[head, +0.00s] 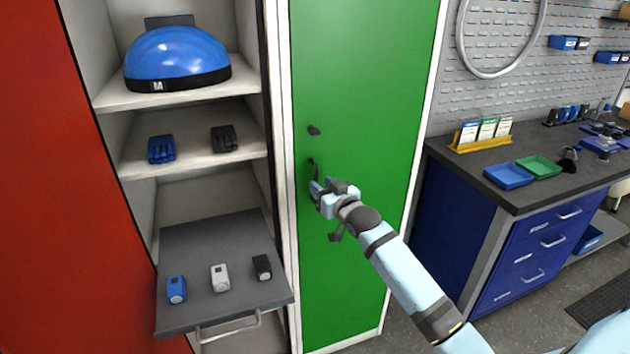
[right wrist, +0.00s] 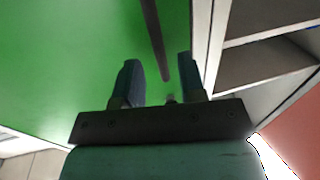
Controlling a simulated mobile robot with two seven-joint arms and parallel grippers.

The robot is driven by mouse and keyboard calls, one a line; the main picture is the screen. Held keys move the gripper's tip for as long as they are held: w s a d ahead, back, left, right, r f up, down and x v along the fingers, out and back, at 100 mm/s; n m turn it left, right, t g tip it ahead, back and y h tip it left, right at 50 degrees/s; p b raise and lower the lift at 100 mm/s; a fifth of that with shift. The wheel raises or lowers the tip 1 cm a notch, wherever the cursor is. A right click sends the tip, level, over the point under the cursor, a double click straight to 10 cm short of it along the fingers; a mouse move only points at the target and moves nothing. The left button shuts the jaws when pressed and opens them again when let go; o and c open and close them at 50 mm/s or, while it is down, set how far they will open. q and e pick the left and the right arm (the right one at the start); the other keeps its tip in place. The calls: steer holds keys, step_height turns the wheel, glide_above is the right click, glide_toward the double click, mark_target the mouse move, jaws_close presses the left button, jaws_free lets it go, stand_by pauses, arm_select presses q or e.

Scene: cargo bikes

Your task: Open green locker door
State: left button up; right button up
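The green locker door (head: 365,90) stands upright in its white frame and looks shut. Its dark bar handle (head: 314,168) is near the door's left edge, with a small dark lock piece (head: 314,130) above it. My right gripper (head: 318,188) is at the handle's lower end. In the right wrist view my right gripper (right wrist: 160,80) has its two fingers apart, one on each side of the handle (right wrist: 153,35). Contact between fingers and handle cannot be made out. The green door (right wrist: 80,60) fills much of that view. My left gripper is not in view.
Left of the door is an open locker with a blue helmet (head: 176,58), gloves (head: 161,149) and a pulled-out grey tray (head: 212,240) with small devices. A red door (head: 60,200) stands far left. A blue workbench (head: 520,245) is close on the right.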

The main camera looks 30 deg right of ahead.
steer(key=shift+w, duration=1.85)
jaws_close()
